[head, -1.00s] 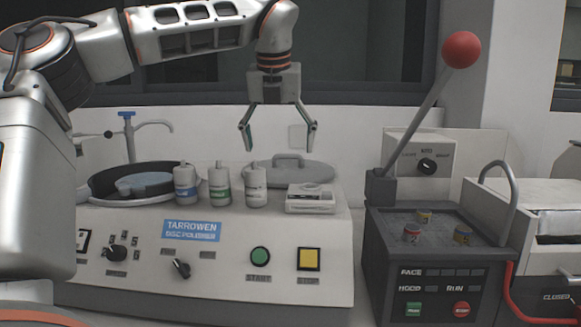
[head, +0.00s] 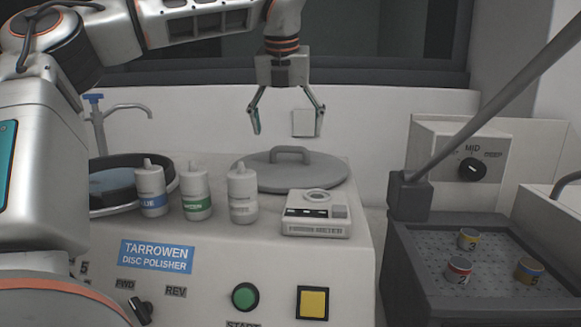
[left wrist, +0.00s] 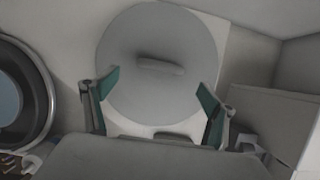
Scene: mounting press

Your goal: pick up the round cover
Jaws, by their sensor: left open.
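The round cover (head: 325,172) is a flat grey disc with a raised bar handle (head: 290,153) on top. It lies at the back right of the disc polisher's top. In the left wrist view the round cover (left wrist: 130,85) shows whole on its far side, with its handle (left wrist: 160,66) ahead of and between the fingertips. My left gripper (head: 288,122) is open and empty, pointing down above the cover and clear of it. Its two fingers (left wrist: 158,92) show spread apart in the left wrist view. My right gripper is in neither view.
Several bottles (head: 196,192) and a small white meter (head: 317,213) stand in front of the cover. The polisher bowl (head: 115,208) is to the left. A press with a long lever (head: 490,112) and several small pucks (head: 468,240) stands to the right. A wall is behind.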

